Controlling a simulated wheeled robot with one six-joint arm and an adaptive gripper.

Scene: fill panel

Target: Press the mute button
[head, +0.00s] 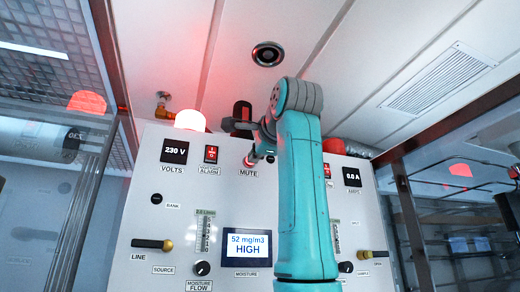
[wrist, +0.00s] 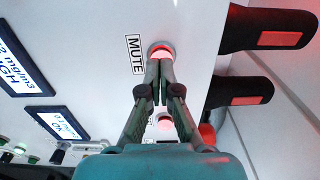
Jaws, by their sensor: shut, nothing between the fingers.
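The mute button (wrist: 160,49) is a round button with a pale ring on the light panel, beside the MUTE label (wrist: 135,54) in the wrist view. My gripper (wrist: 160,66) is shut and empty, with its fingertips together at the button's lower edge, covering part of it. Whether they touch it or stop just short, I cannot tell. In the head view my gripper (head: 252,158) reaches the panel just above the MUTE label (head: 248,174); the button there is mostly hidden behind the fingertips.
The panel (head: 140,215) also carries a red alarm switch (head: 211,154), a 230 V display (head: 174,151) and a screen reading 52 mg/m3 HIGH (head: 247,246). A lit red-white lamp (head: 190,121) stands on top. Two black handles (wrist: 270,28) (wrist: 240,92) stick out beyond the panel's edge.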

